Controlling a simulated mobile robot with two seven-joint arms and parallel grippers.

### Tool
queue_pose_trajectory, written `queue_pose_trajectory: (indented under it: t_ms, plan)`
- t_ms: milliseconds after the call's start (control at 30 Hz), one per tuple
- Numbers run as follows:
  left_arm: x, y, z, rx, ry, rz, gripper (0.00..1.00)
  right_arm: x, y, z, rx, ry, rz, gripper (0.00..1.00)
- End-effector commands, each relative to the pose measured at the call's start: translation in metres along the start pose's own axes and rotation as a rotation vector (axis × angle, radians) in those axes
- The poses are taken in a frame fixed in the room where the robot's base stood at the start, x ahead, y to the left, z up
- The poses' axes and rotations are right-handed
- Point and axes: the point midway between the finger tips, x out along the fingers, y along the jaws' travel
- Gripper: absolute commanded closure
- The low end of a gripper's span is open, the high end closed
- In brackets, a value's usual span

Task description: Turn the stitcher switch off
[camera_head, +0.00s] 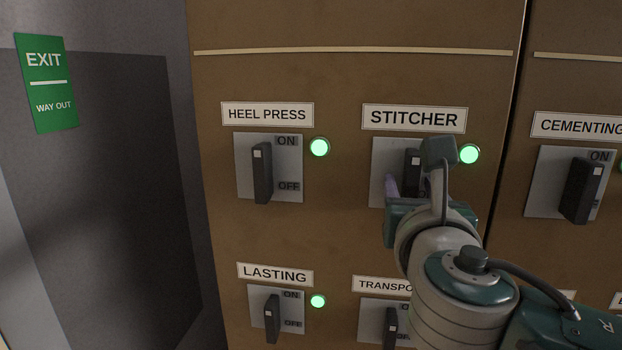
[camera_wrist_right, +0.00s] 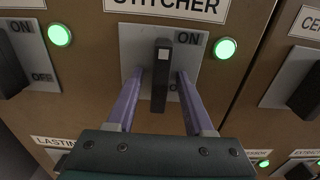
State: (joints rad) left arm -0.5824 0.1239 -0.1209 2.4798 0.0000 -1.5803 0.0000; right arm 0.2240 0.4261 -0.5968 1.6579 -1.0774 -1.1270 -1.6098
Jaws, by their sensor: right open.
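The stitcher switch (camera_head: 411,162) is a dark lever on a grey plate under the STITCHER label (camera_head: 414,118). Its white-marked end points up to ON, and the green lamp (camera_head: 469,154) beside it is lit. My right gripper (camera_wrist_right: 155,85) is open, with its purple fingers on either side of the lever (camera_wrist_right: 161,76) in the wrist view. I cannot tell whether the fingers touch it. In the head view my right gripper and wrist hide the lower part of the switch. My left gripper is not in view.
The heel press switch (camera_head: 262,172) is to the left, the lasting switch (camera_head: 272,318) and transport switch (camera_head: 390,327) are below, and the cementing switch (camera_head: 580,190) is to the right. A green exit sign (camera_head: 47,83) hangs at far left.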

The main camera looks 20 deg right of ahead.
Motion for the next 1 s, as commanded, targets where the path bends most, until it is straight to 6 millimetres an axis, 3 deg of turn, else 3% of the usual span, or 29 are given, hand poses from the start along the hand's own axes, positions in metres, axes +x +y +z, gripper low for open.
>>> queue_pose_trajectory:
  t_ms: [167,633,1000]
  plan:
    - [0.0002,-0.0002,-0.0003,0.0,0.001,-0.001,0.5,-0.0001,-0.0001,-0.0002,0.0,0.0,0.0,0.47]
    - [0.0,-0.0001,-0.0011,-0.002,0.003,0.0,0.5,-0.0005,-0.0001,-0.0004,0.0,0.0,0.0,1.0]
    - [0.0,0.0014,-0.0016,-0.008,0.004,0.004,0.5,-0.0006,0.0001,-0.0004,0.001,0.0,0.0,1.0]
